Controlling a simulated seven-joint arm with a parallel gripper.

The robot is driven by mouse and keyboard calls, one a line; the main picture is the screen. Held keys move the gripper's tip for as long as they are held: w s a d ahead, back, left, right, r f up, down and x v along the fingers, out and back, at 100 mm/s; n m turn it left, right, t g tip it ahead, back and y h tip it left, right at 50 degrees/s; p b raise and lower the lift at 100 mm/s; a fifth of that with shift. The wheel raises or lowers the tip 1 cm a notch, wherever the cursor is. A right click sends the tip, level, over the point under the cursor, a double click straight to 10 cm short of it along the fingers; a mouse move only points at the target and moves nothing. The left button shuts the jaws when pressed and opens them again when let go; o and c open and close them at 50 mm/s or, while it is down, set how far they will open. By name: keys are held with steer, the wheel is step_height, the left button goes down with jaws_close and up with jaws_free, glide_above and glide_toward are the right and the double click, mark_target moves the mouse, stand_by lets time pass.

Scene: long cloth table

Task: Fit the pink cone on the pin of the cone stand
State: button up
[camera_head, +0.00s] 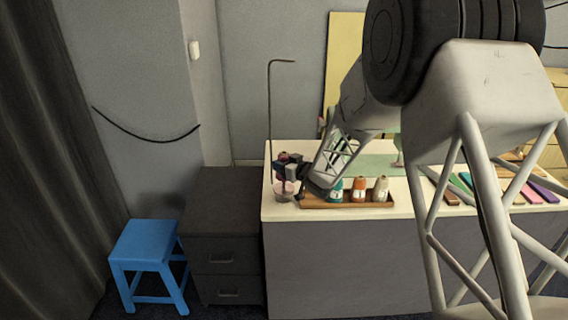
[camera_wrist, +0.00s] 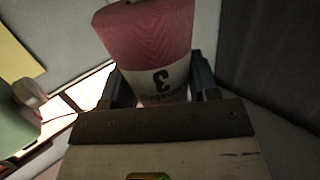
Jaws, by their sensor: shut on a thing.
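My gripper (camera_wrist: 160,84) is shut on the pink cone (camera_wrist: 150,38), with a finger on each side of its white label band. In the head view my gripper (camera_head: 286,171) is at the left end of the table, partly covering the cone. A pale pinkish shape (camera_head: 283,190) shows just under the gripper; I cannot tell whether it is part of the cone or of the stand. A thin upright rod with a bent top (camera_head: 269,105) rises beside the gripper and appears to belong to the cone stand. The pin is not visible, and I cannot tell whether the cone is on it.
A wooden tray (camera_head: 348,203) right of the gripper holds a teal cone (camera_head: 336,193), an orange cone (camera_head: 359,190) and a beige cone (camera_head: 381,189). Several coloured flat pieces (camera_head: 515,188) lie farther right. A blue stool (camera_head: 146,243) and dark drawers (camera_head: 223,240) stand left of the table.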

steer(key=shift+f, duration=2.25)
stand_by(0.7)
steer(key=o, duration=1.1)
steer(key=shift+s+d, duration=0.1)
steer(key=v, duration=0.7)
steer(key=shift+s+d, duration=0.2)
steer(key=shift+r, duration=0.1)
